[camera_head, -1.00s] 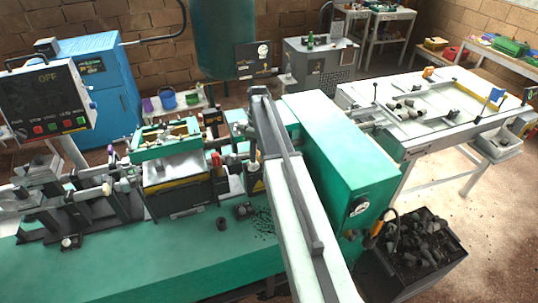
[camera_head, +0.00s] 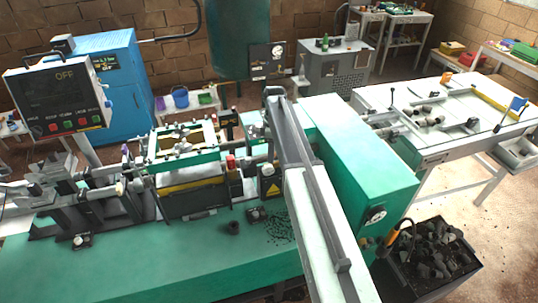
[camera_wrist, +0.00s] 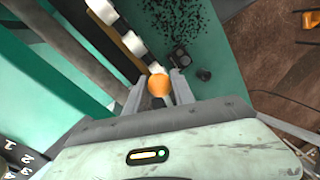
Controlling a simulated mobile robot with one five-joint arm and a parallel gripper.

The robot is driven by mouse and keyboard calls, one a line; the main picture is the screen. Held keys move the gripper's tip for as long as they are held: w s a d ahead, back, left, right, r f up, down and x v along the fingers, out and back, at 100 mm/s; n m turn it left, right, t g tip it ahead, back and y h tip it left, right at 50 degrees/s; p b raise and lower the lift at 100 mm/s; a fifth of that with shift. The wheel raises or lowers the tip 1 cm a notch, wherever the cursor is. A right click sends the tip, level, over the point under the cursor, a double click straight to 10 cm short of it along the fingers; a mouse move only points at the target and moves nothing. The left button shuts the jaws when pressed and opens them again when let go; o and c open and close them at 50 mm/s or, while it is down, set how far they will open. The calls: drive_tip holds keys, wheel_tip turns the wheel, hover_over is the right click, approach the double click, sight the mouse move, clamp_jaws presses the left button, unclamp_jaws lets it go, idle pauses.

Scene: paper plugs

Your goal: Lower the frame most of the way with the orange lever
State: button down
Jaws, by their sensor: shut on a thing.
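The orange ball knob of the lever (camera_wrist: 159,88) sits between the two grey fingers of my gripper (camera_wrist: 159,78) in the wrist view, and the fingers are shut on it. Only the knob shows orange; most of the lever is hidden. In the head view, my arm hides the gripper and the lever. The green frame (camera_head: 186,161) shows left of my arm, just above the dark box with a yellow stripe (camera_head: 193,203). A narrow gap seems to remain between them.
The green machine housing (camera_head: 365,160) stands right of my arm. A bin of black pieces (camera_head: 440,250) is at the lower right. A control panel reading OFF (camera_head: 60,105) is at the left. The green tabletop (camera_head: 150,265) is mostly clear in front.

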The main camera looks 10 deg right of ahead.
drive_tip(key=c, duration=1.1)
unclamp_jaws()
drive_tip(key=shift+d, duration=0.35)
drive_tip(key=shift+o, duration=0.2)
drive_tip(key=shift+a, duration=0.25)
drive_tip(key=shift+w+r+p, duration=0.1)
drive_tip(key=shift+r+p, duration=0.5)
drive_tip(key=shift+p, duration=0.05)
drive_tip(key=r+p, duration=0.4)
drive_tip(key=w+r+p, duration=0.1)
drive_tip(key=r+p, duration=0.1)
drive_tip(key=shift+w+d+r+p, duration=0.1)
drive_tip(key=shift+d+r+p, duration=0.15)
drive_tip(key=shift+r+p, duration=0.1)
drive_tip(key=shift+f, duration=0.1)
